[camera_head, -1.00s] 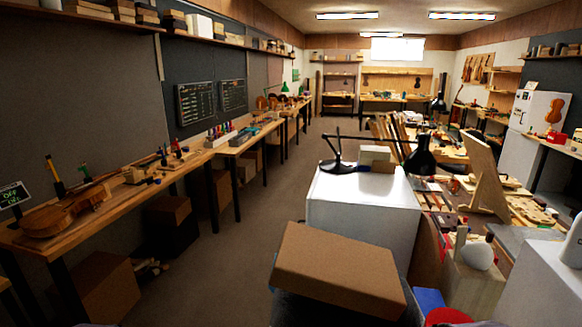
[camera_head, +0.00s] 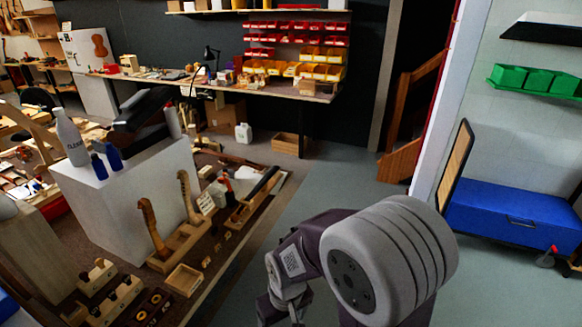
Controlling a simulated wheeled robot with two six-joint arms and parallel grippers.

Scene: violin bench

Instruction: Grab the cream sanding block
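I cannot pick out a cream sanding block for sure in this view. Several pale wooden pieces (camera_head: 113,301) with dark knobs lie at the lower left, on the low brown work surface (camera_head: 222,262). A small pale open tray (camera_head: 184,279) lies near them. They are too small to tell whether one is the block. One of my arms rises at the bottom, right of centre, over the floor and apart from the work surface.
A white cabinet (camera_head: 125,215) at the left bears a white bottle (camera_head: 71,138) and blue bottles. Carved necks stand beside it. A bench (camera_head: 215,82) with red and yellow bins is at the back. A blue chest (camera_head: 510,213) is at the right. Grey floor (camera_head: 335,185) lies clear mid-view.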

